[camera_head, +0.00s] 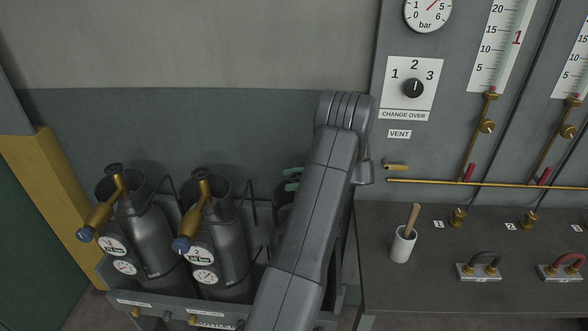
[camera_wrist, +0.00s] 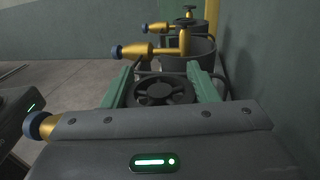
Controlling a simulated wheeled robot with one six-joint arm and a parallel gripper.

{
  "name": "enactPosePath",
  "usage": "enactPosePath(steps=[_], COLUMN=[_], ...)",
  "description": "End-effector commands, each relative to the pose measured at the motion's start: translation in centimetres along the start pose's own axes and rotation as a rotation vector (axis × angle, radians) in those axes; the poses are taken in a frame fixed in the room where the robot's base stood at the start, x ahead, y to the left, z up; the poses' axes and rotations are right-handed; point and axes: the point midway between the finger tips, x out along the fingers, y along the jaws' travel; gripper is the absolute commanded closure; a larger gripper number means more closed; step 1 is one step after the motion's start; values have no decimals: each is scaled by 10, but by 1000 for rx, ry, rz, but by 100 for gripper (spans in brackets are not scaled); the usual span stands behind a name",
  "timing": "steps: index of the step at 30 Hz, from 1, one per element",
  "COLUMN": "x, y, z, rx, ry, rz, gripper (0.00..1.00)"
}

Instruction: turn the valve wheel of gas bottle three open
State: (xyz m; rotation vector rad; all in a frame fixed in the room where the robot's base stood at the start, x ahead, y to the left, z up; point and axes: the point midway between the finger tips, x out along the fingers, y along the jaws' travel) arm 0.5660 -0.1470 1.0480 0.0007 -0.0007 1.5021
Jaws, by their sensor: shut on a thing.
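In the wrist view, the dark spoked valve wheel (camera_wrist: 163,91) sits between the two green fingers of my gripper (camera_wrist: 160,88), which is shut on it. A brass fitting with a blue cap (camera_wrist: 42,126) sticks out at lower left, partly behind my gripper's body. In the head view, my arm hides most of gas bottle three (camera_head: 283,218) and its wheel. The green fingertips of my gripper (camera_head: 291,179) show just left of my arm, at the bottle's top.
Gas bottles one (camera_head: 148,235) and two (camera_head: 222,240) stand left in the rack (camera_head: 165,303), with brass regulators pointing forward-left. In the wrist view their regulators show beyond the wheel. At right are a grey bench (camera_head: 420,285), a white cup (camera_head: 402,246) and a gauge panel (camera_head: 455,145).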

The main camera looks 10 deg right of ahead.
Motion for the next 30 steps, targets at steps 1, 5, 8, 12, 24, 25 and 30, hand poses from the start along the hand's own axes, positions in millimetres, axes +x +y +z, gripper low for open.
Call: enactPosePath(steps=[1,5,8,12,24,25,30], x=[1,1,1,1,0,0,0], y=[1,1,1,1,1,1,0], z=[2,0,-1,-2,-2,-2,-1], rx=[6,7,5,4,4,4,2], ry=[-1,0,0,0,0,0,0], rz=[6,12,15,16,16,16,15], gripper=[70,70,70,70,35,29,25])
